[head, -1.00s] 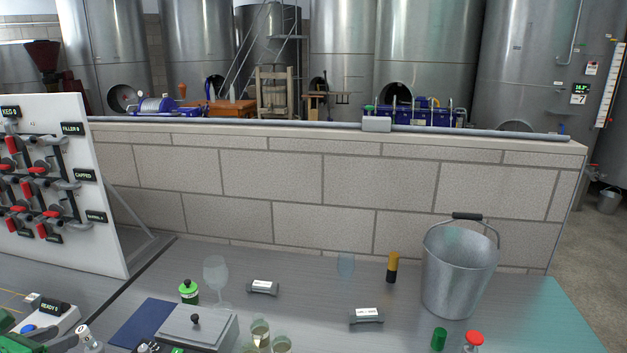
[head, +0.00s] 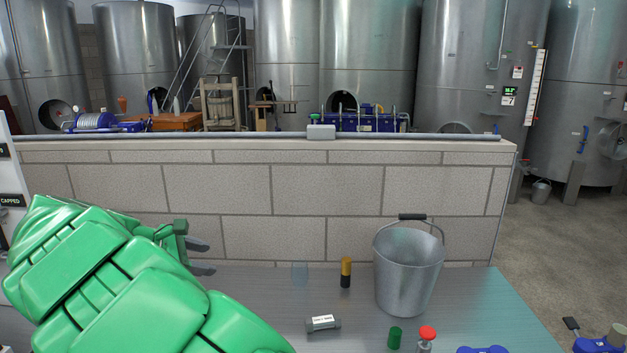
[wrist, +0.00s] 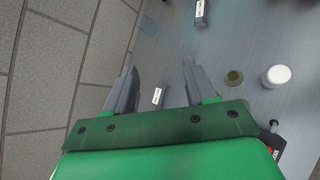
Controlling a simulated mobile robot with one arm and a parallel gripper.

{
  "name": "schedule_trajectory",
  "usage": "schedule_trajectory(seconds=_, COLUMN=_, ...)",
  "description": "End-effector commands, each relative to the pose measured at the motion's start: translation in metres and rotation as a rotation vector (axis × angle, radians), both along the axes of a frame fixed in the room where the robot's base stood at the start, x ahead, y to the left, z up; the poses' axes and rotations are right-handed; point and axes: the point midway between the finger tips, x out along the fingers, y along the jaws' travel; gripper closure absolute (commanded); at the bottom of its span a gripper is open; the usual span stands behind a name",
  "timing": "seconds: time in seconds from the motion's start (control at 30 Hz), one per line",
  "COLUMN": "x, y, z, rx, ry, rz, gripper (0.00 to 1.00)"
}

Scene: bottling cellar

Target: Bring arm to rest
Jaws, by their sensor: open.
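My gripper (head: 206,257) is at the end of my green arm, in the left half of the head view. It is raised in front of the block wall, at the left part of the steel bench. Its two grey fingers point right and stand apart with nothing between them. In the wrist view the gripper (wrist: 158,85) also shows its fingers spread.
A metal bucket (head: 407,272) stands at the bench's right. Left of it are a black-and-yellow cylinder (head: 346,272) and a faint clear glass (head: 300,274). The block wall (head: 250,190) runs behind.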

Motion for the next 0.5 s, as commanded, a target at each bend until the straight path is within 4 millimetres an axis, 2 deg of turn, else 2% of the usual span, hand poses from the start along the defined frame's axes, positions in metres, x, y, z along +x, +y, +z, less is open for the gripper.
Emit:
schedule_trajectory(seconds=0.03, x=0.004, y=-0.024, z=0.007, rx=0.030, ry=-0.003, rz=-0.053, gripper=0.45)
schedule_trajectory(seconds=0.1, x=0.006, y=-0.053, z=0.011, rx=0.073, ry=-0.004, rz=-0.120, gripper=0.45)
schedule_trajectory(seconds=0.27, x=0.004, y=-0.114, z=0.021, rx=0.177, ry=-0.009, rz=-0.271, gripper=0.45)
schedule_trajectory(seconds=0.5, x=-0.014, y=-0.197, z=0.029, rx=0.334, ry=-0.018, rz=-0.500, gripper=0.45)
